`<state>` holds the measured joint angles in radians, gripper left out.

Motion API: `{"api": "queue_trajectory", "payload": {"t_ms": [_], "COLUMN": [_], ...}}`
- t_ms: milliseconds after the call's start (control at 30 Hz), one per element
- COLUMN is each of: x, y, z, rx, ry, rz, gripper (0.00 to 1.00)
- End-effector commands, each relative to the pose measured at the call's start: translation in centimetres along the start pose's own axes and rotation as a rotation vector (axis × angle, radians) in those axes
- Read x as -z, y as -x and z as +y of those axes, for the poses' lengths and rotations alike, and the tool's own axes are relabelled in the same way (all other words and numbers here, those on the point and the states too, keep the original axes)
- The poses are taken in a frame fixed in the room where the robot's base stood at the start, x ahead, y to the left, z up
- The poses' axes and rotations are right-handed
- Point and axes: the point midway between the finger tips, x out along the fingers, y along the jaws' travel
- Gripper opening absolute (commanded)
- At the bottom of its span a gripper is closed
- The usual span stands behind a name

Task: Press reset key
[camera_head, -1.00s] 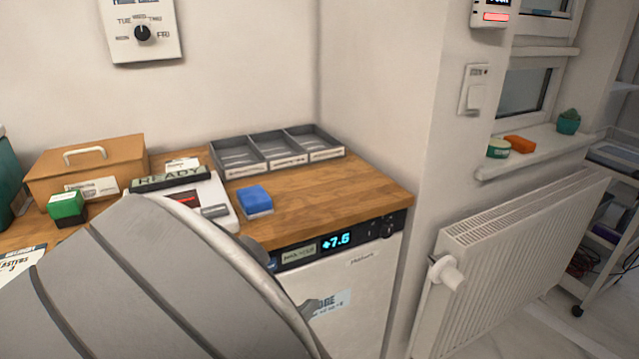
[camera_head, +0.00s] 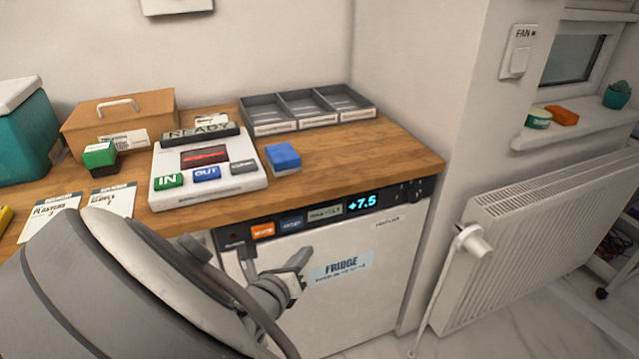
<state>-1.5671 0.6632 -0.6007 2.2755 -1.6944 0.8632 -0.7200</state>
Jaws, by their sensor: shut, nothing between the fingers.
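The fridge control strip (camera_head: 400,195) runs under the front edge of the wooden counter. It carries an orange key (camera_head: 263,231), a dark blue key (camera_head: 291,222), a pale green key (camera_head: 325,212) and a lit display (camera_head: 363,203) reading +7.5. The lettering on the keys is too small to read surely, so I cannot tell which is the reset key. My gripper (camera_head: 297,270) is shut and empty in front of the white fridge door (camera_head: 370,265), below the orange and blue keys. It appears apart from the keys.
On the counter (camera_head: 350,155) stand a white device (camera_head: 210,170) with IN and OUT keys, a blue block (camera_head: 283,157), a grey three-part tray (camera_head: 307,108) and a brown box (camera_head: 118,120). A radiator (camera_head: 540,225) stands right of the fridge.

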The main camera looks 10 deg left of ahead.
Motion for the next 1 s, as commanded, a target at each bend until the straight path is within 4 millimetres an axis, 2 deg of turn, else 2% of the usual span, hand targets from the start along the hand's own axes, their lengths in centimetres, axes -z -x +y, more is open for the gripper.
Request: {"api": "queue_trajectory", "payload": {"t_ms": [200,400,1000], "x": [-1.5,-2.7,-3.0], "y": [-2.3,-3.6,-4.0], "z": [1.7,2.5,3.0], "rx": [0.001,0.001,0.0], "ry": [-0.002,0.0,0.0], "rz": [-0.002,0.0,0.0], "gripper": [0.0,0.0,0.0]}}
